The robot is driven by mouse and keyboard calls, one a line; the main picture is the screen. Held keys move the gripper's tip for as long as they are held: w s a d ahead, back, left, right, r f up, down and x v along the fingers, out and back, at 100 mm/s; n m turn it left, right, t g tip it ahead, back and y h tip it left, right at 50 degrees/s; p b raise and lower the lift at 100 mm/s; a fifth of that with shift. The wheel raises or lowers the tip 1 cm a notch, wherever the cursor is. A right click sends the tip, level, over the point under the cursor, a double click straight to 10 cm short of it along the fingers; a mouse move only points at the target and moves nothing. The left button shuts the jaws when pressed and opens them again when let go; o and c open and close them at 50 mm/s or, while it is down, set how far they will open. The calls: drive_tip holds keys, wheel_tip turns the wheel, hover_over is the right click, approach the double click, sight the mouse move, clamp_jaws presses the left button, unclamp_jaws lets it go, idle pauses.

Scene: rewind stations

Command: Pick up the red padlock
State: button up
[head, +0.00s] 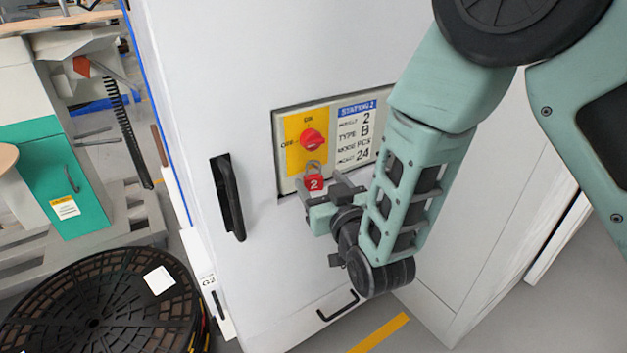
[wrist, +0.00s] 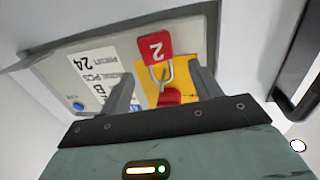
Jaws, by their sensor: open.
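The red padlock (head: 314,184) is marked with a white 2. It hangs upright by its grey shackle below the red rotary knob (head: 312,139) on the cabinet's yellow switch panel (head: 294,128). In the wrist view, the padlock (wrist: 153,49) appears upside down, with its shackle next to the knob (wrist: 169,97). My gripper (head: 320,185) is close to the panel at the padlock. Its two fingers are apart, and in the wrist view the gripper (wrist: 161,70) has the shackle between them. Whether a finger touches the padlock cannot be told.
The white cabinet (head: 190,70) has a black vertical handle (head: 227,197) left of the panel and a lower handle (head: 338,306). A black reel (head: 95,310) is at the lower left. A teal and white machine (head: 55,165) stands behind it. Grey floor shows at the bottom right.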

drive_tip(key=shift+x, duration=0.9)
drive_tip(key=c, duration=1.3)
drive_tip(key=shift+r, duration=0.1)
drive_tip(key=shift+c, duration=0.2)
